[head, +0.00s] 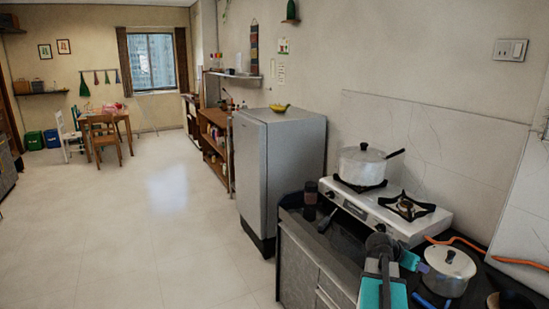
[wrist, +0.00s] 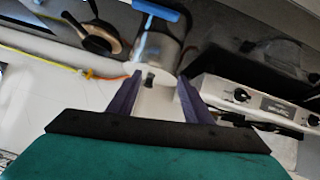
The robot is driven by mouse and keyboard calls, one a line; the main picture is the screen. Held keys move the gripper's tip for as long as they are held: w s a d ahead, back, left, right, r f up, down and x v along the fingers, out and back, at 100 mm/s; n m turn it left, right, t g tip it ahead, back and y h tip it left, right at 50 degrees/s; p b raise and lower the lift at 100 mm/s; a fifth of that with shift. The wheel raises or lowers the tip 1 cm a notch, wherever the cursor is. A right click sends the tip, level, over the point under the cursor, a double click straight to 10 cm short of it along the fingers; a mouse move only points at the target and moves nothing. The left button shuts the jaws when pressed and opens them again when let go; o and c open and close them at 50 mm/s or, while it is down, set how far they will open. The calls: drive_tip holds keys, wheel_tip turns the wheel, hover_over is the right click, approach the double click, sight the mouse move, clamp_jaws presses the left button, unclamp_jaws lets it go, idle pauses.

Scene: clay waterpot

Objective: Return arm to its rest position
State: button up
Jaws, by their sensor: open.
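My gripper (head: 420,266) is at the lower right of the head view, low over the counter and just left of a small lidded metal pot (head: 449,276). In the wrist view my gripper (wrist: 157,88) has its two purple fingers spread apart, with nothing held between them. The small pot (wrist: 165,55) shows beyond the fingertips there. I cannot tell how far the fingertips are from it. My arm reaches up from the bottom edge of the head view.
A white stove (head: 400,222) carries a large lidded pot (head: 362,165). An orange hose (head: 465,243) runs behind the small pot. A blue-handled item (wrist: 160,12) lies near it. A grey fridge (head: 282,165) stands beyond the counter. The floor (head: 130,220) at left is clear.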

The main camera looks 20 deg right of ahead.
drive_tip(key=w+a+f+n+t+y, duration=0.1)
drive_tip(key=w+a+f+n+y, duration=0.25)
drive_tip(key=a, duration=0.55)
drive_tip(key=w+a+f+n, duration=0.2)
drive_tip(key=w+a+f, duration=0.3)
drive_tip(key=a+f, duration=0.3)
drive_tip(key=w+a+f+n+t+y, duration=0.15)
drive_tip(key=w+a+f, duration=0.25)
drive_tip(key=a, duration=0.6)
drive_tip(key=s+a+f+n+g+y, duration=0.1)
drive_tip(key=a+f+n+y, duration=0.2)
drive_tip(key=a, duration=0.7)
drive_tip(key=s+a+f+n+g+y, duration=0.1)
drive_tip(key=a+f+n, duration=0.3)
drive_tip(key=a, duration=0.6)
drive_tip(key=s+a+f+n+g+y, duration=0.1)
drive_tip(key=a+f+n, duration=0.1)
drive_tip(key=a+f, duration=0.5)
drive_tip(key=s+a+f+g+b, duration=0.1)
drive_tip(key=s+f+b, duration=0.4)
drive_tip(key=s+f, duration=0.8)
drive_tip(key=s+a+f+g+b, duration=0.2)
drive_tip(key=s+f+g+b, duration=0.2)
drive_tip(key=s+f, duration=0.9)
drive_tip(key=shift+y+b, duration=0.3)
drive_tip(key=shift+b, duration=0.2)
drive_tip(key=shift+w, duration=0.1)
